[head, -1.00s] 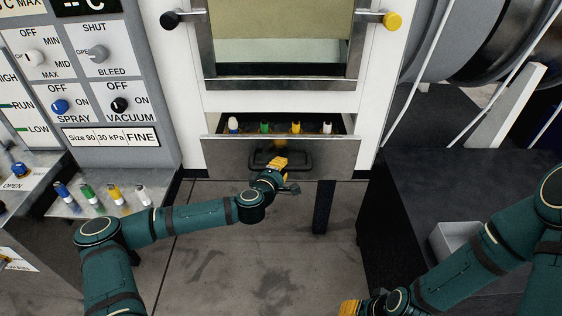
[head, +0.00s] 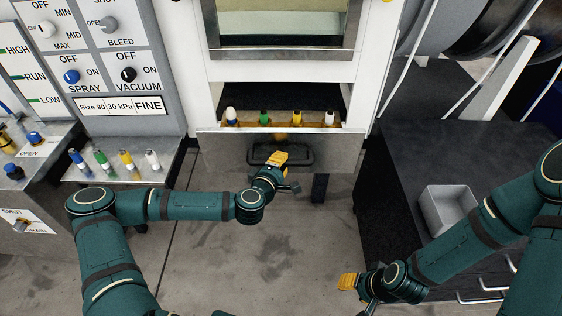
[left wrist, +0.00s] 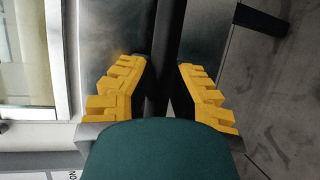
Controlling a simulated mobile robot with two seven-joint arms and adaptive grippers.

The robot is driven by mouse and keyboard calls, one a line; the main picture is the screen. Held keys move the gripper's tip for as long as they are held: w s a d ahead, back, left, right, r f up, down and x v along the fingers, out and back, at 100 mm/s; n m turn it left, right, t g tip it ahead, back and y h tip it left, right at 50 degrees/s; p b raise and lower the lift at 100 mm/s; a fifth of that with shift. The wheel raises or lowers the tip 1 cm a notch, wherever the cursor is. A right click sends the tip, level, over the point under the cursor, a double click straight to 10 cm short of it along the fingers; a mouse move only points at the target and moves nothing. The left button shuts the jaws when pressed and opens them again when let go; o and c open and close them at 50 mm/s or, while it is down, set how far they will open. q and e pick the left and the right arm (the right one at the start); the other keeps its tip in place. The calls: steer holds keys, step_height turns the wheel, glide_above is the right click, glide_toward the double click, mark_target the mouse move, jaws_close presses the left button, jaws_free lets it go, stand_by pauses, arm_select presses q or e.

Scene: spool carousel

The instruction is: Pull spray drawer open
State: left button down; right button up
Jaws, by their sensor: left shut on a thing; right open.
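The spray drawer (head: 225,150) has a grey metal front and stands pulled out from the white cabinet. Its dark inside shows, with several bottles in a row behind the front: white-and-blue, green, yellow (head: 296,117) and white. A black loop handle (head: 304,157) is on the front. My left gripper (head: 276,159) is shut on this handle. In the left wrist view the dark handle bar (left wrist: 168,45) runs between the yellow fingers (left wrist: 160,85). My right gripper (head: 347,282) is open and empty, low in the picture, apart from the drawer.
A control panel with knobs (head: 71,76) is at the left, above a ledge (head: 115,170) with several small coloured bottles. A dark bench (head: 405,165) with a grey bin (head: 447,210) is at the right. Bare floor (head: 260,250) lies below the drawer.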

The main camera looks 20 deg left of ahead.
arm_select(q)
steer(key=c, duration=0.8)
jaws_free()
steer(key=shift+c, duration=0.2)
steer(key=d+v, duration=0.1)
steer(key=v, duration=0.6)
steer(key=shift+s+a, duration=0.3)
steer(key=shift+a, duration=0.15)
steer(key=shift+d, duration=0.1)
